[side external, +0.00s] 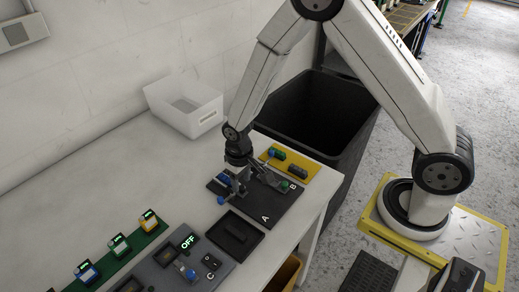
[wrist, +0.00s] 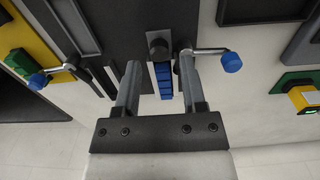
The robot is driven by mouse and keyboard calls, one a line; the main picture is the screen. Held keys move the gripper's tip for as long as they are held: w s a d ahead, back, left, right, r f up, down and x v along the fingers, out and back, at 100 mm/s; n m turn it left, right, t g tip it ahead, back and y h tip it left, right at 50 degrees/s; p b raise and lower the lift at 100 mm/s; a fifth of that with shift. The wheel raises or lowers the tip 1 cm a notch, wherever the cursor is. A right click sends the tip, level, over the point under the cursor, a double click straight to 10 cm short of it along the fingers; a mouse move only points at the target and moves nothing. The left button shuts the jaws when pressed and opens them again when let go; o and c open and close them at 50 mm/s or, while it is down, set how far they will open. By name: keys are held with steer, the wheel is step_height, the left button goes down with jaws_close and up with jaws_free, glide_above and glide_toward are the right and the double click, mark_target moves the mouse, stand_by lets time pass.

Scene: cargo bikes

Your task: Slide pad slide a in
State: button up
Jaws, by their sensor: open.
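A dark fixture board (side external: 278,211) marked A and B lies on the white table; it also shows in the wrist view (wrist: 112,22). My gripper (side external: 240,176) is low over the board's far left part. In the wrist view my gripper (wrist: 159,75) is open, its two fingers on either side of a blue ribbed block (wrist: 164,82) with a dark round end, apparently a slide's pad. I cannot tell whether the fingers touch it. Lever arms with blue knobs (wrist: 232,62) (wrist: 38,81) stand on both sides. The slide's seat is partly hidden by the gripper.
A yellow plate (side external: 312,171) with green and dark parts lies behind the board. A dark tray (side external: 252,225) and a grey switch panel reading OFF (side external: 205,245) are in front. A white bin (side external: 180,120) stands at the back.

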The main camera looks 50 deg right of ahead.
steer(key=shift+r, duration=0.75)
steer(key=shift+s+r, duration=0.1)
steer(key=shift+s, duration=0.1)
steer(key=s+r, duration=0.2)
steer(key=s, duration=0.3)
steer(key=shift+s+r, duration=0.35)
steer(key=shift+r, duration=0.05)
steer(key=shift+r, duration=0.1)
steer(key=s+d+r+t, duration=0.2)
steer(key=s+d+r, duration=0.2)
steer(key=r, duration=0.5)
steer(key=shift+s+d+r+t, duration=0.3)
steer(key=shift+s+d, duration=0.1)
steer(key=shift+d, duration=0.45)
